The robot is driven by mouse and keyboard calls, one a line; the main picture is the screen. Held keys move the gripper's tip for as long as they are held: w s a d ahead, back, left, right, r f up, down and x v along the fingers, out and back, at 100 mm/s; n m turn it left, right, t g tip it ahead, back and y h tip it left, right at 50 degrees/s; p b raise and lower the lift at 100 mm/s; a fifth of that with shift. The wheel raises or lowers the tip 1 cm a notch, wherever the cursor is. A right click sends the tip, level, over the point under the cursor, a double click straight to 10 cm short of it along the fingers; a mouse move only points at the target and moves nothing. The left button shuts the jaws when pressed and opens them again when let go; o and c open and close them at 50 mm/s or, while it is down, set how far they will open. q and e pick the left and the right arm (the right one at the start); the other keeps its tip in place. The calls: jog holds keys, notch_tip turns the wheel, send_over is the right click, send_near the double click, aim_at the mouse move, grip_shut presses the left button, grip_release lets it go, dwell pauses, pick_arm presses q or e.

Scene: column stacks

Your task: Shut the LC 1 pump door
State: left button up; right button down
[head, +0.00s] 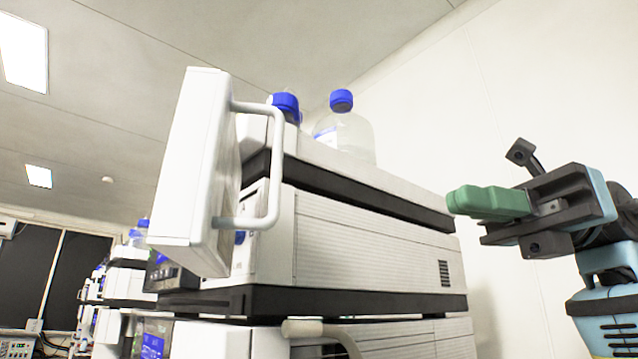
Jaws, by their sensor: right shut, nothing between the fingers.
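The pump door (188,165) is a white panel standing open, swung out from the front of a white instrument module (370,245) in the column stack. Its white bar handle (274,165) is on the side facing right. My right gripper (458,201), with green fingers, is shut and empty, to the right of the stack and well apart from the door and handle. My left gripper is not in view. No label naming LC 1 can be read.
Bottles with blue caps, one clear bottle (345,135) among them, stand on top of the stack. A lower module has another handle (320,328). More instruments (120,285) stand at the far left. A bare wall (560,90) is behind my right arm.

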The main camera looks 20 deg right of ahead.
jog(key=shift+a, duration=0.1)
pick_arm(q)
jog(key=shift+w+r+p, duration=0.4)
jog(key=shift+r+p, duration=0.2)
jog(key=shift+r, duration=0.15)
pick_arm(e)
jog(key=a, duration=1.4)
jog(key=shift+s, duration=0.2)
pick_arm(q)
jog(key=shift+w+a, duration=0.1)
pick_arm(e)
jog(key=shift+d+f, duration=0.1)
jog(key=shift+d, duration=0.05)
